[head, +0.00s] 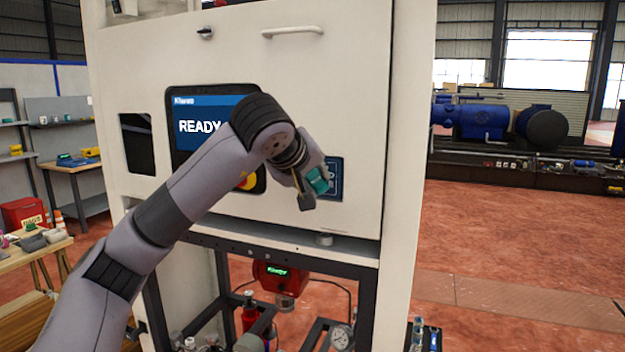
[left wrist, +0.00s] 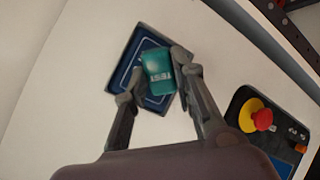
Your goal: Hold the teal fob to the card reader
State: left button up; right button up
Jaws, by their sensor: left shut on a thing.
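In the head view the teal fob (head: 319,180) is at the end of my left gripper (head: 308,190), in front of the card reader (head: 335,187). The card reader (left wrist: 122,70) is a dark blue square panel with a pale outline on the white cabinet front. The fob overlaps the reader in both views; whether they touch I cannot tell. My right gripper is not in view.
The white cabinet (head: 345,80) has a screen (head: 195,127) reading READY, a handle (head: 292,31) and a red and yellow stop button (left wrist: 257,115) near the reader. A dark frame with a red device (head: 278,274) is below. A workbench (head: 30,255) stands at left.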

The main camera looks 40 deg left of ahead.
pick_arm(q)
jog(key=s+d+b, duration=0.1)
jog(key=s+d, duration=0.1)
jog(key=s, duration=0.7)
jog(key=shift+s+d, duration=0.15)
jog(key=shift+s, duration=0.25)
dwell(0.5)
